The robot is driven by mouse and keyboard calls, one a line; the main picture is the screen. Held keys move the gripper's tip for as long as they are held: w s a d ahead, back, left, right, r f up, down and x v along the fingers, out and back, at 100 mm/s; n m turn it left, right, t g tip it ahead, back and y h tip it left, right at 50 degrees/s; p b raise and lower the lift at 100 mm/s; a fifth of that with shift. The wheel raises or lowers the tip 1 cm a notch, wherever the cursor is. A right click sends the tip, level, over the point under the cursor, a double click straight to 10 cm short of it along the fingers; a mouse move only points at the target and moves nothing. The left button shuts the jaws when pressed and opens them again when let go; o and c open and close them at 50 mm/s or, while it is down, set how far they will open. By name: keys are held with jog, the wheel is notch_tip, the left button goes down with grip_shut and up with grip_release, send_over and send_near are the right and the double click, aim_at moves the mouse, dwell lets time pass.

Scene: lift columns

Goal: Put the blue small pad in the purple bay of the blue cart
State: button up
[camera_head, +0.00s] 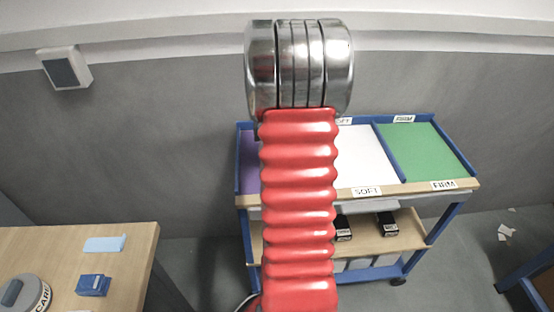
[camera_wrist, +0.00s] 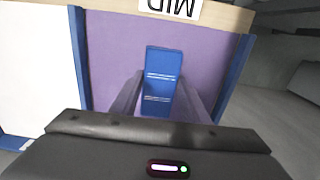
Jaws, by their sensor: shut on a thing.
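The blue small pad (camera_wrist: 164,62), with pale stripes across it, shows in the wrist view between the fingers of my gripper (camera_wrist: 162,98). The gripper is shut on it. Behind the pad lies the purple bay (camera_wrist: 112,50), between a white bay and a blue side rail. I cannot tell whether the pad touches the bay floor. In the head view the blue cart (camera_head: 438,238) stands ahead, and only a sliver of its purple bay (camera_head: 249,174) shows at its left end. My red arm hides the rest of that bay, my gripper and the pad.
The cart's top also has a white bay (camera_head: 362,157) and a green bay (camera_head: 421,150). Dark boxes (camera_head: 387,224) sit on its lower shelf. A wooden table (camera_head: 135,245) at left holds a light blue flat piece (camera_head: 104,244), a blue block (camera_head: 92,286) and a round canister (camera_head: 24,294).

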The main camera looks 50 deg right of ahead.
jog(key=o, duration=1.4)
jog(key=shift+f, duration=0.1)
jog(key=shift+c, duration=0.2)
notch_tip(320, 180, up, 12)
dwell(0.4)
